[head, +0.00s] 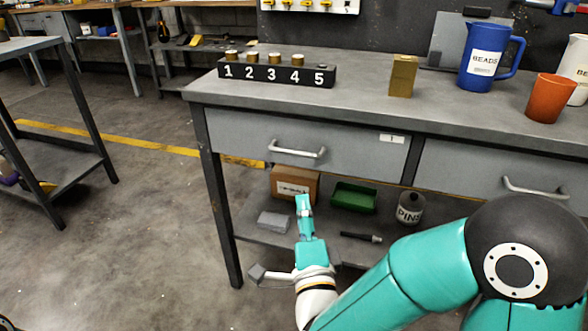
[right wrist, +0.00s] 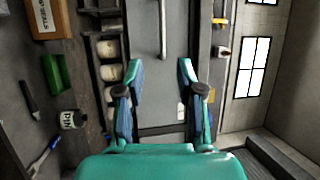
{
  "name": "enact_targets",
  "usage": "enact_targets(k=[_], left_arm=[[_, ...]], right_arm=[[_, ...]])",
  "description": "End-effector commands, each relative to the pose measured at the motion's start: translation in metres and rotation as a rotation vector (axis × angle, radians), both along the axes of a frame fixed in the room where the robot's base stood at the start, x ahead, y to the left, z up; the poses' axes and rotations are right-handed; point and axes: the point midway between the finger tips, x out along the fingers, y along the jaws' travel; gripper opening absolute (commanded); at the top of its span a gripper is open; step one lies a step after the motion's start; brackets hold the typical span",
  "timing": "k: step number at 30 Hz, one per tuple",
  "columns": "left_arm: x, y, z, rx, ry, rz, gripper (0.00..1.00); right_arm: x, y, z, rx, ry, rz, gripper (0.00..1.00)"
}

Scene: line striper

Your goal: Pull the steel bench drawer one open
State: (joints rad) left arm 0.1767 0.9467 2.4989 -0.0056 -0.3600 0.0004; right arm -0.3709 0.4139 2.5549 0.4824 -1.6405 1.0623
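Drawer one (head: 350,155) is a grey steel front at the left of the bench, marked with a small "1" label (head: 392,138). It looks closed. Its bar handle (head: 297,152) is silver; the handle (right wrist: 162,30) also shows upright in the right wrist view. My right gripper (head: 303,202) appears below the handle in the head view, apart from it. In the right wrist view the gripper (right wrist: 159,68) is open, its fingers apart with nothing between them, and the handle lies beyond the gap. My left gripper is not in view.
A numbered block (head: 276,74), a brass block (head: 402,76), a blue jug (head: 488,58) and an orange cup (head: 550,98) stand on the bench top. The shelf below holds a cardboard box (head: 295,183), a green bin (head: 353,197) and a pins jar (head: 410,207). A second drawer (head: 470,170) adjoins.

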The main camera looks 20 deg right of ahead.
Motion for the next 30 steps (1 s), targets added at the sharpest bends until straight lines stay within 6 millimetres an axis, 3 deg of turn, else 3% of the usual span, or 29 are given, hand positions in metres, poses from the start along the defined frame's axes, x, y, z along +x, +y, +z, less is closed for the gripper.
enact_targets(k=[8, 21, 30], left_arm=[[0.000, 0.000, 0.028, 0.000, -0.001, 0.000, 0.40], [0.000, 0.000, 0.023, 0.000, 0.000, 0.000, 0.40], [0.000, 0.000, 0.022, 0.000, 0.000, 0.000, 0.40]], right_arm=[[0.026, -0.007, 0.012, 0.005, -0.005, -0.006, 0.37], [0.116, -0.024, 0.022, 0.005, -0.008, -0.003, 0.37], [0.155, -0.031, 0.029, 0.004, -0.006, -0.002, 0.37]])
